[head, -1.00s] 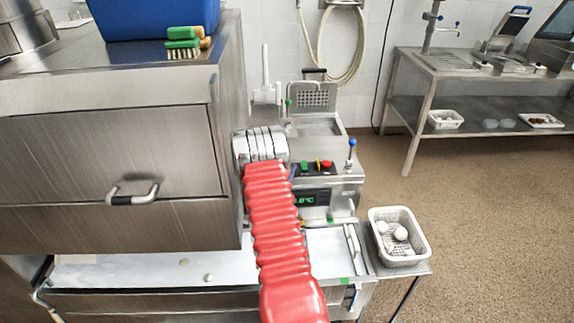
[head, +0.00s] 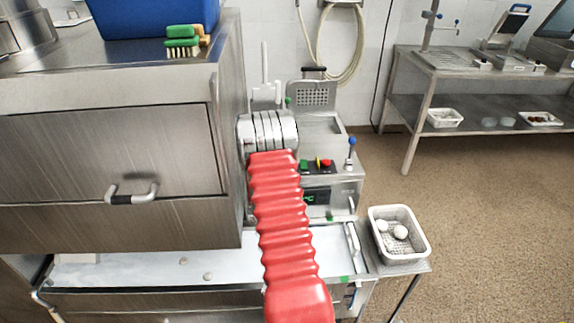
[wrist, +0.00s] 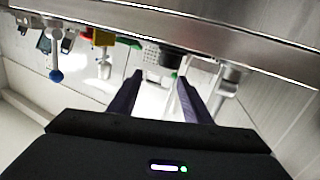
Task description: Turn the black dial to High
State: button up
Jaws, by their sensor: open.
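A black dial (wrist: 172,58) shows in the wrist view on the steel front of the machine, small and seen from the side. Which mark it points to cannot be read. My gripper (wrist: 160,77) is open, its two dark fingers reaching toward the dial. The dial appears between and slightly beyond the fingertips, and contact cannot be made out. In the head view the machine (head: 348,190) stands behind my red-sleeved arm, which hides the dial and my gripper.
The machine has a green display (head: 312,197), a red button (head: 326,163) and a blue-knobbed lever (head: 351,141), also in the wrist view (wrist: 56,76). A large steel cabinet (head: 110,150) stands close on the left. A white perforated basket (head: 400,258) holding white items sits at right.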

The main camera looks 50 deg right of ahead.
jog(key=shift+s+d+r+n+t, duration=0.2)
jog(key=shift+s+d+n+t, duration=0.2)
jog(key=shift+s+d+n, duration=0.3)
jog(key=shift+s+d+n+t+y, duration=0.4)
jog(key=shift+s+t, duration=0.2)
jog(key=shift+t, duration=0.1)
jog(key=shift+s+d+f+n+t+y, duration=0.1)
jog(key=shift+s+n+t+y, duration=0.2)
jog(key=shift+s+n+t, duration=0.35)
jog(key=shift+s+f+n+t+y, duration=0.2)
jog(key=shift+s+n+t+y, duration=0.15)
jog(key=shift+s+t+y, duration=0.25)
jog(key=s+a+f+n+t+y, duration=0.2)
jog(key=s+a+n+t+y, duration=0.1)
jog(key=s+a+t+y, duration=0.2)
jog(key=shift+s+a+f+y, duration=0.25)
jog(key=shift+s+a+y, duration=0.05)
jog(key=shift+a, duration=0.35)
